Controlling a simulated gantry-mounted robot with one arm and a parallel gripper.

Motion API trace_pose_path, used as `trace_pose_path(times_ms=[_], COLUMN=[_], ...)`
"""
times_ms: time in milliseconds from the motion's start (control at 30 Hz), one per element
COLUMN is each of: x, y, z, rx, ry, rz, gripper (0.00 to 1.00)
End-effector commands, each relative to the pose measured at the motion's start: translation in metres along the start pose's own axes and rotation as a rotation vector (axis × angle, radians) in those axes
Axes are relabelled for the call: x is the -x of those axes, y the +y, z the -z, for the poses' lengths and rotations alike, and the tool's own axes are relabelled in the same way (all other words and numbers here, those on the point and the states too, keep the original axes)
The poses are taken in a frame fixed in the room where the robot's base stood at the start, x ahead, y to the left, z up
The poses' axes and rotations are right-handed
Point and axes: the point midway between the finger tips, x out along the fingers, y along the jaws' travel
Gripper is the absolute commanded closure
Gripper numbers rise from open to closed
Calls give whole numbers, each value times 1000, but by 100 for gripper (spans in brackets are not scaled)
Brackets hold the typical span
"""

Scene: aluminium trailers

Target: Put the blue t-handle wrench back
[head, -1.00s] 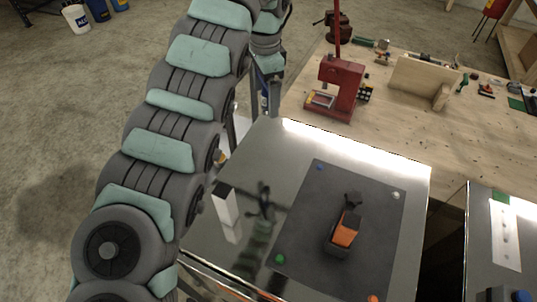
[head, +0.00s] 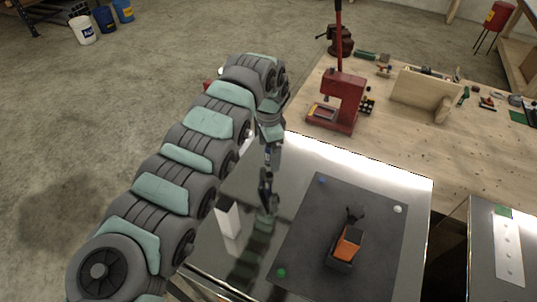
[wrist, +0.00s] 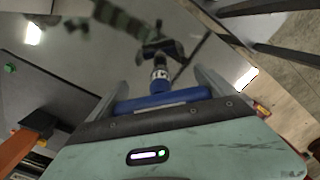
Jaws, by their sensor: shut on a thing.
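The blue t-handle wrench shows in the wrist view (wrist: 160,98) with its blue crossbar lying between my gripper's fingers. Its metal shaft extends away from the gripper toward the shiny surface. My gripper (wrist: 165,88) is shut on the crossbar. In the head view my gripper (head: 268,158) hangs low over the shiny metal trailer top (head: 310,155), left of the dark mat. A dark shape below it looks like its reflection. Whether the wrench tip touches the surface cannot be told.
A dark mat (head: 310,225) with coloured corner dots carries a black-and-orange item (head: 346,246). A white block (head: 228,218) stands left of it. The wooden bench (head: 400,135) behind holds a red press (head: 340,98). Another metal trailer (head: 482,240) is at right.

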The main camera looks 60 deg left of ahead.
Motion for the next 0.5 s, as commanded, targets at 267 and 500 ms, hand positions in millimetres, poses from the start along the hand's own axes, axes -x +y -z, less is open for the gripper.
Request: trace_pose_path(times_ms=[267, 500], x=[-27, -29], y=[-1, -1], z=[0, 0], rx=[1, 1], ry=[1, 1], rz=[3, 3], gripper=[78, 78])
